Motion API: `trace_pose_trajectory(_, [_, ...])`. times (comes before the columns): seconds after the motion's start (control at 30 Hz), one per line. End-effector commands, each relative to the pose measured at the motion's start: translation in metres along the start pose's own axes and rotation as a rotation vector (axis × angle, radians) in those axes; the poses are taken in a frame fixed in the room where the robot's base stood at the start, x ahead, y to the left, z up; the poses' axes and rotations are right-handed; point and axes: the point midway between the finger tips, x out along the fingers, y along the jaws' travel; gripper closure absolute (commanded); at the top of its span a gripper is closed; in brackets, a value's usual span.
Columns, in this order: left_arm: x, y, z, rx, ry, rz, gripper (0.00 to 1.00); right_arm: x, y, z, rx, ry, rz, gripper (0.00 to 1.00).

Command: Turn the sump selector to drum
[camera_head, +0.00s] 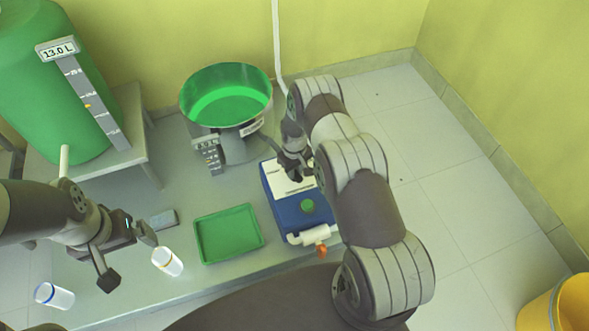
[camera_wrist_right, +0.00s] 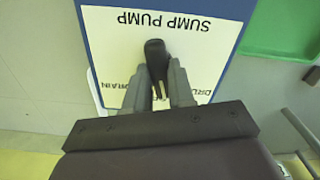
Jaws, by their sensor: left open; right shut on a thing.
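The sump selector is a black lever (camera_wrist_right: 155,52) on the white "SUMP PUMP" label plate (camera_wrist_right: 205,50) of a blue box (camera_head: 283,215). In the right wrist view the label is upside down. "DRAIN" is at the lower left and "DRUM", partly hidden, at the lower right. My right gripper (camera_wrist_right: 160,88) is shut on the lever, whose rounded end sticks out toward the "SUMP PUMP" words. In the head view this gripper (camera_head: 292,172) covers the lever. My left gripper (camera_head: 130,258) is open and empty, over the bench's left part.
A green tray (camera_head: 228,234) lies left of the blue box. A green-lined basin (camera_head: 226,92) stands behind. A large green tank (camera_head: 45,85) reads 13.0 L. White cups (camera_head: 167,262) (camera_head: 54,296) are near my left gripper. A yellow bin (camera_head: 565,310) stands far right.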

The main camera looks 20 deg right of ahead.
Motion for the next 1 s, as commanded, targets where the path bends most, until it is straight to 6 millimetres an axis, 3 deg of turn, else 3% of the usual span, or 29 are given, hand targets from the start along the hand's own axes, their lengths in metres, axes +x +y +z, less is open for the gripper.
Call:
trace_pose_trajectory(0.5, [-0.0012, 0.0, -0.0002, 0.0, 0.0, 0.0, 0.0, 0.0003, -0.0003, 0.0009, -0.392, -0.003, -0.002, 1.0])
trace_pose_trajectory(1.0, [-0.0013, 0.0, -0.0001, 0.0, 0.0, 0.0, 0.0, 0.0002, 0.0, 0.0006, -0.521, -0.002, -0.001, 1.0])
